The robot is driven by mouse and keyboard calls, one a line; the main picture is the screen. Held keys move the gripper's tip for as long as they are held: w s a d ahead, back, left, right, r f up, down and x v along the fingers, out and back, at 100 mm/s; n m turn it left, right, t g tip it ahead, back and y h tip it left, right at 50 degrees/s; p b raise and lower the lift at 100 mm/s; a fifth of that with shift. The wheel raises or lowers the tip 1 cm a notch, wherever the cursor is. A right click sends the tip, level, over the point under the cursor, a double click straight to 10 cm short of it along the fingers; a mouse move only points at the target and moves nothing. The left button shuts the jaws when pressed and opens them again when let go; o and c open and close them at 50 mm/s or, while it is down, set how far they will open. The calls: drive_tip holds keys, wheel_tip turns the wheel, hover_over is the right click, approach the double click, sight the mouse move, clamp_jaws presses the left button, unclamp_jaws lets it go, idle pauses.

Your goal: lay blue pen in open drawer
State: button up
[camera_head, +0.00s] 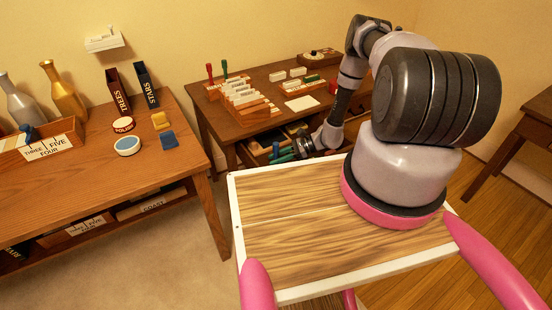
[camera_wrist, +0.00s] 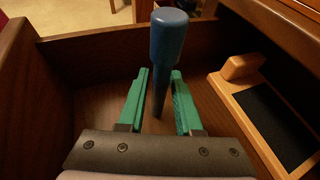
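The blue pen (camera_wrist: 166,55) shows in the wrist view with its thick end up and its thin end down. My gripper (camera_wrist: 161,80) has teal fingers, one on each side of the pen. In the head view my gripper (camera_head: 281,155) is at the drawer under the far desk. The pen is too small to make out surely there.
A wooden piece with a dark pad (camera_wrist: 265,115) lies at the drawer's right side. The far desk (camera_head: 235,122) above the drawer bears a card rack (camera_head: 248,122), a white card (camera_head: 302,103) and stamps. A second table (camera_head: 105,180) stands at left, with floor between.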

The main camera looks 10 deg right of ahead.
drive_tip(key=shift+o, duration=0.3)
drive_tip(key=shift+d+r, duration=0.1)
drive_tip(key=shift+r, duration=0.1)
drive_tip(key=v, duration=1.1)
drive_tip(key=shift+d+r, duration=0.2)
drive_tip(key=shift+d, duration=0.15)
